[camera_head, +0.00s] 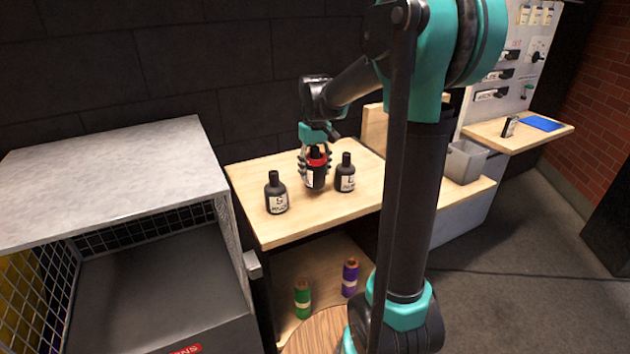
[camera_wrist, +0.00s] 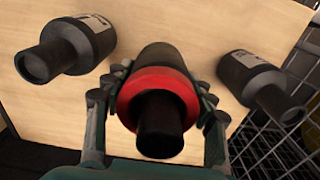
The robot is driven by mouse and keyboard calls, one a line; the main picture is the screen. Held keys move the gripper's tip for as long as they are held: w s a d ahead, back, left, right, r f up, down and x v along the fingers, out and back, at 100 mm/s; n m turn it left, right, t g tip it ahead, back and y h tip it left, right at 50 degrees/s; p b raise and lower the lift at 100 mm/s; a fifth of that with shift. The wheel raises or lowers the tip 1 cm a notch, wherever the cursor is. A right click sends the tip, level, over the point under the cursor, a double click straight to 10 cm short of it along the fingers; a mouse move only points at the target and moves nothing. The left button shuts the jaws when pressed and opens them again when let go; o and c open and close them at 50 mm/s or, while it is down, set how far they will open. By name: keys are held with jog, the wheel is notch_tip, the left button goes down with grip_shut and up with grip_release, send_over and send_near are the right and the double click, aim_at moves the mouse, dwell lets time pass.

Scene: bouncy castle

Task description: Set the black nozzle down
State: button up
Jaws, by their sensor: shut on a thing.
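My gripper (camera_head: 314,158) points down over the wooden table and is shut on the black nozzle (camera_head: 315,178), a dark bottle-shaped piece with a red ring and a pale label. In the wrist view my gripper (camera_wrist: 158,88) has a finger on each side of the nozzle, whose red ring (camera_wrist: 160,82) and black tip (camera_wrist: 160,125) face the camera. The nozzle is upright, at or just above the tabletop; I cannot tell if its base touches. One black bottle (camera_head: 276,194) stands to its left and another (camera_head: 345,174) close to its right.
The light wooden tabletop (camera_head: 320,220) is clear in front and behind. A grey-topped mesh cage (camera_head: 110,170) stands to the left. A grey bin (camera_head: 465,160) stands to the right.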

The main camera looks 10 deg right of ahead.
jog(key=shift+f, duration=1.9)
jog(key=shift+f, duration=0.1)
jog(key=o, duration=1.3)
